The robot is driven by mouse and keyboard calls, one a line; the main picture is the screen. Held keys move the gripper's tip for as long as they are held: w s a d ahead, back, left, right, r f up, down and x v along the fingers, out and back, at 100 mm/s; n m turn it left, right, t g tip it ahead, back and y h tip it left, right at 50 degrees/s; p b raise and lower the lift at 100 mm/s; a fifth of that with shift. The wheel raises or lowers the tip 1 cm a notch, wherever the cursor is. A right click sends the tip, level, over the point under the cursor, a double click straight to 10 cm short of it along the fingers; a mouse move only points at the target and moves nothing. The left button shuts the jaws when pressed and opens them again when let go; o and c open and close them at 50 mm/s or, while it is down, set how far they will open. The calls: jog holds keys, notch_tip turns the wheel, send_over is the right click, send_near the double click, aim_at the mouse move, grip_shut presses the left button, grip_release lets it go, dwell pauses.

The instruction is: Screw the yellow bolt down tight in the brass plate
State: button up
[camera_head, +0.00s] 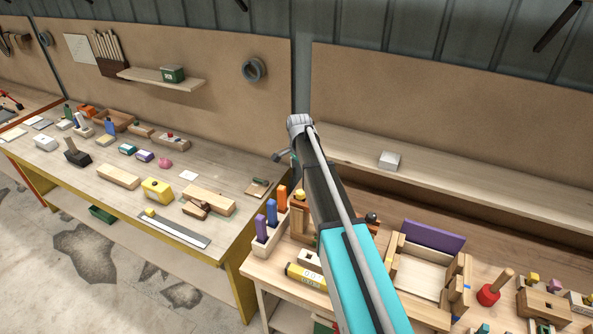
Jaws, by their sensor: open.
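My arm reaches up from the bottom of the head view and ends in a grey wrist. A dark sliver of my gripper (295,170) shows below the wrist, left of the arm link. Its fingertips are mostly hidden behind the arm. A small yellow piece (300,194), which may be the yellow bolt, shows on top of a brown wooden block (299,222), just below the gripper. I cannot tell whether they touch. I cannot make out a brass plate for certain; my arm covers the area to the right of this block.
A rack with purple, blue and orange handles (268,235) stands left of the block. A yellow cylinder (306,275) lies in front. A wooden tray (424,270) and a red plunger-like tool (490,294) are to the right. The left bench (100,180) is cluttered.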

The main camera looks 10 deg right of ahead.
aim_at(299, 192)
jog(key=shift+f+b, duration=5.6)
jog(key=shift+f, duration=0.25)
grip_shut()
